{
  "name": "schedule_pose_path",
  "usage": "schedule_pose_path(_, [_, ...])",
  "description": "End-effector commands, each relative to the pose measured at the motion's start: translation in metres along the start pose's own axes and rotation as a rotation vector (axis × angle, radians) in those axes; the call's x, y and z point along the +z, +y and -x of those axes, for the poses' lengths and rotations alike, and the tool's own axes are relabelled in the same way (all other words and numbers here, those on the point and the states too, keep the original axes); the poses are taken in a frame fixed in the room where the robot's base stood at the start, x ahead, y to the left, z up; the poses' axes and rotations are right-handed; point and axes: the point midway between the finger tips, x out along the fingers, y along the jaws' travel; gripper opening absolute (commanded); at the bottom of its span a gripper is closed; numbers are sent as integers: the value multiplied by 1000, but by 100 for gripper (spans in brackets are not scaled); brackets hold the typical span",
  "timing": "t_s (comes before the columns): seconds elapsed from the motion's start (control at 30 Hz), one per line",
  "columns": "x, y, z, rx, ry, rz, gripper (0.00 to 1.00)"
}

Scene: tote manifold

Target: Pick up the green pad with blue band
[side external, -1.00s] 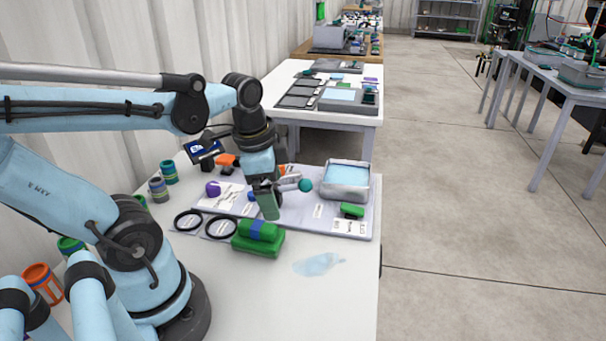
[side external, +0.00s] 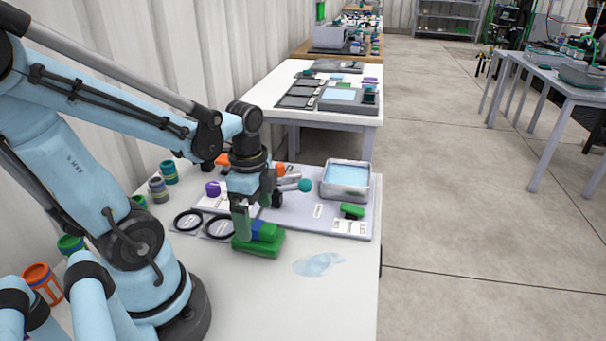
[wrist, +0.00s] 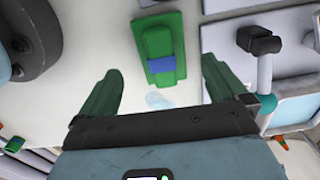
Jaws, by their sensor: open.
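The green pad with blue band (side external: 265,231) lies on the white table at the near edge of the grey tray. It rests on a wider green base. In the wrist view the pad (wrist: 158,42) is upper centre, its blue band crossing its lower part. My gripper (side external: 259,221) points down over the pad. The near green finger hides the pad's left part in the side view. In the wrist view my gripper (wrist: 161,66) is open and empty, with one finger to each side of the pad's line and gaps between. Contact cannot be told.
The grey tray (side external: 300,220) holds a light-blue-filled bin (side external: 346,181), a small green block (side external: 352,211) and a teal-ended tool (side external: 304,185). Two black rings (side external: 187,220) lie left of the pad. A pale blue patch (side external: 318,264) marks otherwise clear table at right.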

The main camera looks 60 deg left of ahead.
Motion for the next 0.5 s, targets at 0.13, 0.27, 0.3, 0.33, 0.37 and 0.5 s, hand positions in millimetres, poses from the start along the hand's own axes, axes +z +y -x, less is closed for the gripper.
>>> schedule_pose_path(0.13, [0,0,-7,0,0,0,99])
schedule_pose_path(0.27, [0,0,-10,0,0,0,99])
schedule_pose_path(0.3, [-1,0,-11,0,0,0,99])
schedule_pose_path(0.33, [-1,0,-12,0,0,0,99])
schedule_pose_path(0.37, [-2,-1,-14,0,0,0,99])
schedule_pose_path(0.5, [-5,-2,-25,0,0,-1,99])
